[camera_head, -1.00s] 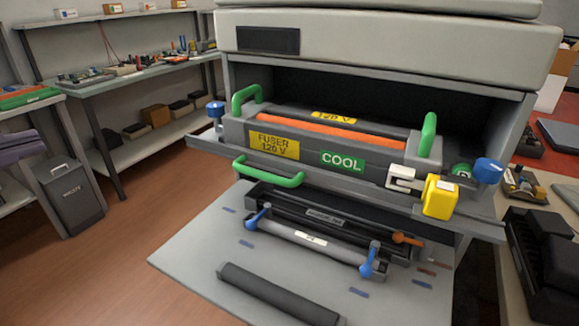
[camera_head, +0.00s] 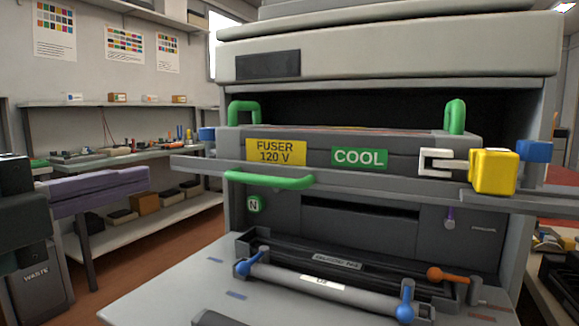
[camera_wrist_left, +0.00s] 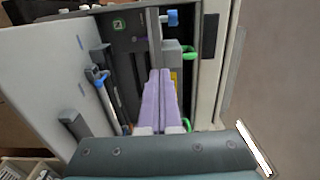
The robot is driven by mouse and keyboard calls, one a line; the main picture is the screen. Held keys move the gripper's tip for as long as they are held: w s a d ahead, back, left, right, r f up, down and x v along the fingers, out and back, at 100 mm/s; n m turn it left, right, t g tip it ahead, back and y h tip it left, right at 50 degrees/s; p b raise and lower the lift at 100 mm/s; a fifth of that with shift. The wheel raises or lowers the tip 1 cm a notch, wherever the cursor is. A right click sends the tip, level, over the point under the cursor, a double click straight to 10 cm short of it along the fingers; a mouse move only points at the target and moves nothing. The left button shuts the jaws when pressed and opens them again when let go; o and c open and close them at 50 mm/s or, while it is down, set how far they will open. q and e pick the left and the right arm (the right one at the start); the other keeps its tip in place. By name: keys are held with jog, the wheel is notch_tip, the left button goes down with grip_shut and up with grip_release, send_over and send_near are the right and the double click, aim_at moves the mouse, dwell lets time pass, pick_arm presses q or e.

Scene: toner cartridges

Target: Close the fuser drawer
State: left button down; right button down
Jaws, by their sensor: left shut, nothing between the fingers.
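The fuser drawer (camera_head: 210,164) sticks out from the grey printer (camera_head: 380,66) and carries the fuser unit, which has a yellow "FUSER 120 V" label (camera_head: 276,151) and a green "COOL" label (camera_head: 359,157). A green handle (camera_head: 270,180) hangs at the drawer's front edge. My left gripper (camera_head: 147,179), with purple fingers, is shut and empty. It is left of the drawer in the head view and appears apart from it. In the left wrist view, its fingers (camera_wrist_left: 160,75) point toward the printer and overlap the drawer area. My right gripper is not in view.
A yellow block (camera_head: 493,172) and a blue knob (camera_head: 534,151) are at the drawer's right. Below are an open grey door panel (camera_head: 150,297) and a roller with blue levers (camera_head: 310,282). A shelf bench (camera_head: 130,158) stands behind left.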

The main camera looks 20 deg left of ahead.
aim_at(208, 162)
pick_arm(q)
jog(key=shift+w+d, duration=0.2)
jog(key=shift+w, duration=2.2)
jog(key=shift+w+d, duration=0.15)
jog(key=shift+w, duration=2.2)
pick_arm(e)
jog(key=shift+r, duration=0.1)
pick_arm(q)
jog(key=shift+w, duration=0.1)
